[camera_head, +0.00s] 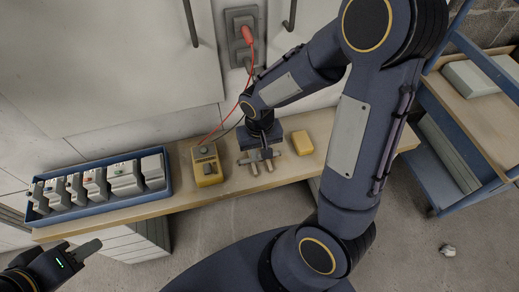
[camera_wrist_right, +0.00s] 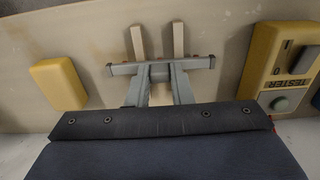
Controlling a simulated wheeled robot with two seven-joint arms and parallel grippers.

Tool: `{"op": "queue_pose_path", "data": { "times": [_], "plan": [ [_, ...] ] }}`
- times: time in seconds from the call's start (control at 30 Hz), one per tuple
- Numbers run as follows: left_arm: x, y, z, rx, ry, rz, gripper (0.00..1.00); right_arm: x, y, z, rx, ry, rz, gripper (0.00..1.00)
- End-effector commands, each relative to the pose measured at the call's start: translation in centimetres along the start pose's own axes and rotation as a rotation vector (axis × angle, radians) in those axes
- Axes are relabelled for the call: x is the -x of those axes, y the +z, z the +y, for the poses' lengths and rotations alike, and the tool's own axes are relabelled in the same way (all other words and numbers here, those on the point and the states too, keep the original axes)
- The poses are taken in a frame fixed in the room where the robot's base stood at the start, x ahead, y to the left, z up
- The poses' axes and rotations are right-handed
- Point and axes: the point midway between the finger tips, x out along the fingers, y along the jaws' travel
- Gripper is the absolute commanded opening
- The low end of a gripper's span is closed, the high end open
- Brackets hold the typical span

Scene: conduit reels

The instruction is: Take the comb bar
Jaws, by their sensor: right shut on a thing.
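The comb bar (camera_wrist_right: 122,68) is a narrow grey bar with small reddish spots along its edge. In the right wrist view it lies crosswise at the fingertips of my right gripper (camera_wrist_right: 160,72), which is shut on its middle. In the head view the comb bar (camera_head: 244,161) and my right gripper (camera_head: 264,154) are over the wooden shelf, at two pale wooden pegs (camera_wrist_right: 178,40). I cannot tell whether the bar touches the pegs. My left gripper (camera_head: 82,252) is at the lower left, away from the bar; its finger opening is unclear.
A yellow tester (camera_head: 207,166) with red and dark leads and a yellow block (camera_head: 302,142) flank the bar on the shelf (camera_head: 150,208). A blue tray (camera_head: 32,214) of several grey breakers stands at left. A blue cart (camera_head: 447,172) stands at right.

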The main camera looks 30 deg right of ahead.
Motion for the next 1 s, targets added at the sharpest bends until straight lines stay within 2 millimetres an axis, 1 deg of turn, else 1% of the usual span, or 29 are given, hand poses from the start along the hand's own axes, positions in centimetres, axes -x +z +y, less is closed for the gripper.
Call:
{"op": "queue_pose_path", "data": {
  "times": [0.47,1.0],
  "plan": [
    [0.1,0.0,0.0,0.000,0.000,0.000,0.36,0.1,0.0,0.0,0.000,0.000,0.000,0.00],
    [0.8,-0.4,0.4,0.000,0.000,0.000,0.36,1.2,0.0,0.0,0.000,0.000,0.001,0.00]
  ]
}}
